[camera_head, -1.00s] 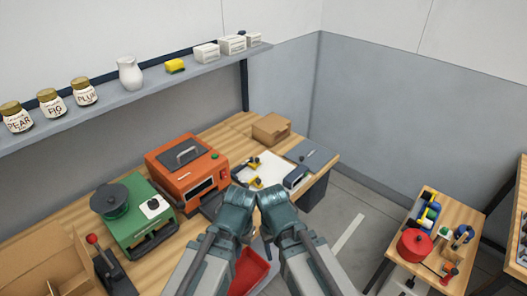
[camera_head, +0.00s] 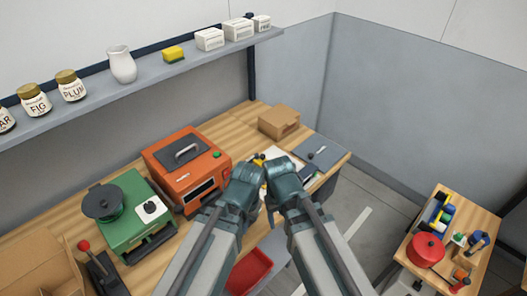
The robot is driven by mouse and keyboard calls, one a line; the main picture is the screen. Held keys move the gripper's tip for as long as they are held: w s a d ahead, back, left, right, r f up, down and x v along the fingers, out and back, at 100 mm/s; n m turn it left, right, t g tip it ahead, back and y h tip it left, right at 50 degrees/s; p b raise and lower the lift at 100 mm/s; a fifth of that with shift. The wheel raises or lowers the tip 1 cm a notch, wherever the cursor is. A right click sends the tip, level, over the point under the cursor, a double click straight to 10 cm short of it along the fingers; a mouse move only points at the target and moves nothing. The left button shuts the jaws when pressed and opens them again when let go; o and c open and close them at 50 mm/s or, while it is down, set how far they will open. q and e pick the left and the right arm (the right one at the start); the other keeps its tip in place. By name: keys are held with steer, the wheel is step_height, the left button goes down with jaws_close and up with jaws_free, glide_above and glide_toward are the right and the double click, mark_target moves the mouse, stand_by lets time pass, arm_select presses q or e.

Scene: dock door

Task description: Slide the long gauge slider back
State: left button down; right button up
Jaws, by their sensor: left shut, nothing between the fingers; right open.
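The long gauge slider cannot be told for certain. A flat grey plate (camera_head: 326,149) with a small dark knob (camera_head: 311,156) lies at the right end of the bench, beyond my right gripper. A white board with small black and yellow parts (camera_head: 258,157) lies under and behind my grippers and is mostly hidden. My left gripper (camera_head: 243,178) is over the bench just right of the orange machine. My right gripper (camera_head: 284,172) is close beside it, over the white board. Their fingertips are hidden behind the wrists. Neither visibly holds anything.
The orange machine (camera_head: 186,163) stands close left of my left gripper, with a green machine (camera_head: 134,218) further left. A cardboard box (camera_head: 279,121) stands behind. A red bin (camera_head: 248,271) is below the front edge. A side table (camera_head: 443,268) is at right.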

steer(key=w+a+r+t+y+p, duration=0.1)
steer(key=w+a+r+t+p, duration=0.15)
steer(key=w, duration=1.15)
arm_select(q)
step_height(320, 180, up, 5)
steer(key=p, duration=0.3)
arm_select(e)
step_height(320, 180, up, 3)
steer(key=t+y+b, duration=0.2)
glide_above(263, 155)
steer(key=s+d, duration=0.2)
steer(key=s, duration=0.3)
arm_select(q)
step_height(263, 155, down, 13)
steer(key=b, duration=1.1)
steer(key=shift+r, duration=0.1)
arm_select(e)
steer(key=shift+n+g, duration=0.25)
steer(key=shift+n, duration=0.15)
steer(key=x, duration=1.2)
steer(key=shift+d+f, duration=0.1)
steer(key=shift+f, duration=0.25)
steer(key=shift+r, duration=0.1)
jaws_close()
